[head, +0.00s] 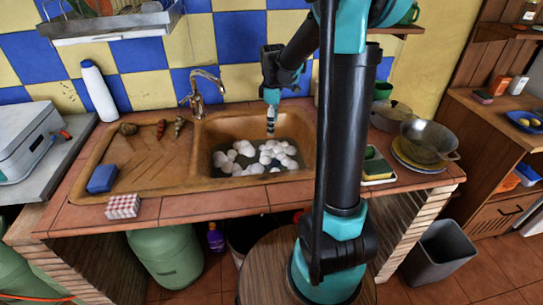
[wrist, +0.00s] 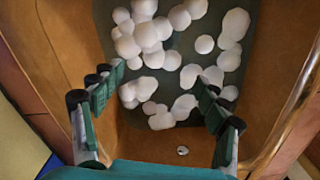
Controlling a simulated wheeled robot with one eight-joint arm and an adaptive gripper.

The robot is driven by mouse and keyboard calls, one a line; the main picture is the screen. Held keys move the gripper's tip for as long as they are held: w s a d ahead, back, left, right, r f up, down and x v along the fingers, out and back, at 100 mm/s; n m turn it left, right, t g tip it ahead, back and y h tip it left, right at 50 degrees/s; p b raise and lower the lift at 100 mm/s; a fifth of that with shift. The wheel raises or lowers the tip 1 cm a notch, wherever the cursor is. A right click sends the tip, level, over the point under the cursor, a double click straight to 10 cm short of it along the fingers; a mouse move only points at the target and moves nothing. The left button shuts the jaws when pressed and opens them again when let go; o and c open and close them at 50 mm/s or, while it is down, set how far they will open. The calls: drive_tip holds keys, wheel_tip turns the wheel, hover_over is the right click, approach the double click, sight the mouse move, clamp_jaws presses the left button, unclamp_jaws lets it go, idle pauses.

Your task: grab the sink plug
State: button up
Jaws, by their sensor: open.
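The brown sink basin (head: 222,130) holds murky water with several white foam clumps (head: 244,150) in it. I cannot clearly pick out the sink plug in the head view. In the wrist view a small pale, shiny thing (wrist: 182,150) shows on the brown basin surface near the palm side; I cannot tell whether it is the plug. My gripper (head: 271,128) points down over the back part of the basin. In the wrist view my gripper (wrist: 160,82) is open, with foam clumps (wrist: 150,40) and dark water beyond and between its fingers, and nothing held.
The metal faucet (head: 197,88) stands behind the basin at left, and its spout also shows at the right in the wrist view (wrist: 292,92). A sponge (head: 376,168) and a pan (head: 427,142) sit right of the sink. A blue sponge (head: 102,178) lies on the drainboard.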

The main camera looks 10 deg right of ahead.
hover_over(273, 158)
drive_tip(key=f, duration=1.1)
drive_tip(key=shift+w+f, duration=0.3)
drive_tip(key=shift+f, duration=0.05)
drive_tip(key=shift+s+d+f, duration=0.1)
drive_tip(key=shift+s+f, duration=0.05)
drive_tip(key=shift+f, duration=1.3)
drive_tip(key=shift+s+f, duration=0.1)
drive_tip(key=shift+f, duration=1.3)
drive_tip(key=shift+c, duration=0.6)
drive_tip(key=c, duration=1.1)
drive_tip(key=shift+c, duration=0.2)
drive_tip(key=shift+r, duration=0.2)
wheel_tip(273, 158, up, 20)
drive_tip(key=shift+f, duration=0.15)
